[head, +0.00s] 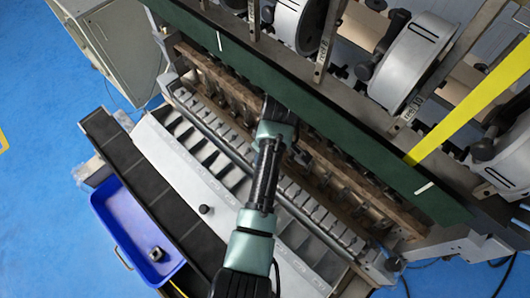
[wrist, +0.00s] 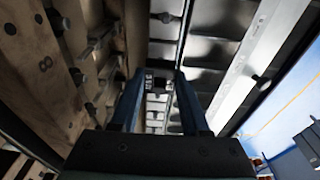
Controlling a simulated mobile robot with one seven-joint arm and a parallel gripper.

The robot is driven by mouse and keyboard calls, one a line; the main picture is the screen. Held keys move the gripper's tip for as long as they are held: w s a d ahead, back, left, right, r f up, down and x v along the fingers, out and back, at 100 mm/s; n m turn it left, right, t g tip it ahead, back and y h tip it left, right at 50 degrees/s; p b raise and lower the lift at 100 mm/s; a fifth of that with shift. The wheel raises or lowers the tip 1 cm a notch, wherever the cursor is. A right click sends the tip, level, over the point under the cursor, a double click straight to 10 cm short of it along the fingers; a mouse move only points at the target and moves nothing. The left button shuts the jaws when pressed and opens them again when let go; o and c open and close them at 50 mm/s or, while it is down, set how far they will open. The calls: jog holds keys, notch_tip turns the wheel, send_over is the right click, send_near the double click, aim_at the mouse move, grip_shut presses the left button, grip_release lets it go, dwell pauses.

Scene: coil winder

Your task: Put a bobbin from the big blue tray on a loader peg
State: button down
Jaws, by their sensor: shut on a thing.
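The big blue tray (head: 118,222) lies at the lower left in the head view, with a dark bobbin (head: 156,254) in it. My gripper (wrist: 158,82) shows in the wrist view with two blue fingers, shut on a small dark bobbin (wrist: 157,84) at their tips. Details of the held bobbin are hard to make out. Wooden loader boards with pegs (wrist: 92,78) are left of the fingers in the wrist view, apart from the bobbin. In the head view my arm reaches over the loader row (head: 335,180), and hides part of it.
The green machine beam (head: 350,130) with large reels (head: 415,62) stands behind the row. A pale panel (head: 180,165) with a black knob (head: 204,209) lies in front of it. A yellow strip (head: 470,105) crosses at the right. Blue floor is open at the far left.

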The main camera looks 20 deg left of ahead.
jog(key=shift+f, duration=0.15)
dwell(0.3)
jog(key=shift+f+b, duration=0.8)
jog(key=shift+f, duration=0.2)
jog(key=shift+c, duration=1.5)
grip_release()
